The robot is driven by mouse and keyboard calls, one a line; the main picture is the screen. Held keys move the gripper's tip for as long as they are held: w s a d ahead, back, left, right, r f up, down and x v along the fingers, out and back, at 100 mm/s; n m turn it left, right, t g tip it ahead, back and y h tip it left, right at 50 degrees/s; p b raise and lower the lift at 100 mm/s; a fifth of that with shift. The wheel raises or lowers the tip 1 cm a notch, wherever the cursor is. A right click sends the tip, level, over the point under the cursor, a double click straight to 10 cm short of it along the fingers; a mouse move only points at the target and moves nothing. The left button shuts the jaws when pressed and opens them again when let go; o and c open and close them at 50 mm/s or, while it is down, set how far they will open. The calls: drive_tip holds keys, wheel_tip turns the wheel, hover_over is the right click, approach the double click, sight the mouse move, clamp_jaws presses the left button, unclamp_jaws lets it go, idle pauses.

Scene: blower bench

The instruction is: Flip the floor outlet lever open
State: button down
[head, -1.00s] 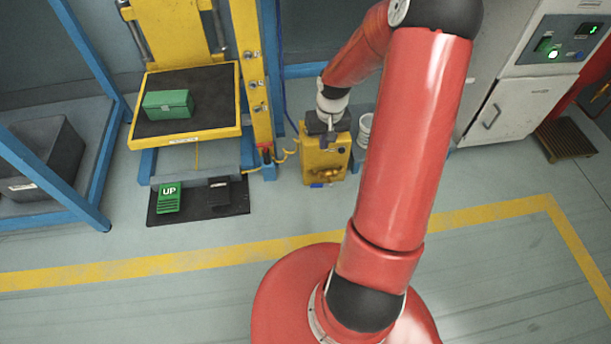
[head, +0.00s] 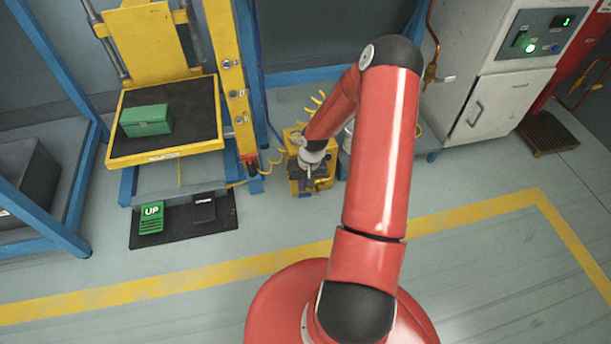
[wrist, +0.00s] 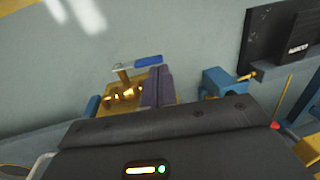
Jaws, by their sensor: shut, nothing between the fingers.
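The floor outlet is a yellow box (head: 296,187) with brass fittings (wrist: 122,95), standing on the floor. Its lever has a blue handle (wrist: 149,61) on a metal arm, and lies roughly crosswise in the wrist view. My gripper (wrist: 158,86) is shut and empty. Its dark fingers show just below the blue handle in the wrist view; I cannot tell whether they touch it. In the head view my gripper (head: 311,184) is over the front of the yellow box, and my wrist hides the lever there.
A lift table (head: 165,155) bearing a green box (head: 146,121) stands left. A black mat (head: 180,234) with a green UP pedal (head: 151,217) and a dark pedal (head: 203,208) lies before it. A white cabinet (head: 497,107) is at the right. The front floor is clear.

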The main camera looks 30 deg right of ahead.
sight(305, 195)
drive_tip(key=shift+a+f, duration=0.15)
drive_tip(key=shift+f, duration=0.85)
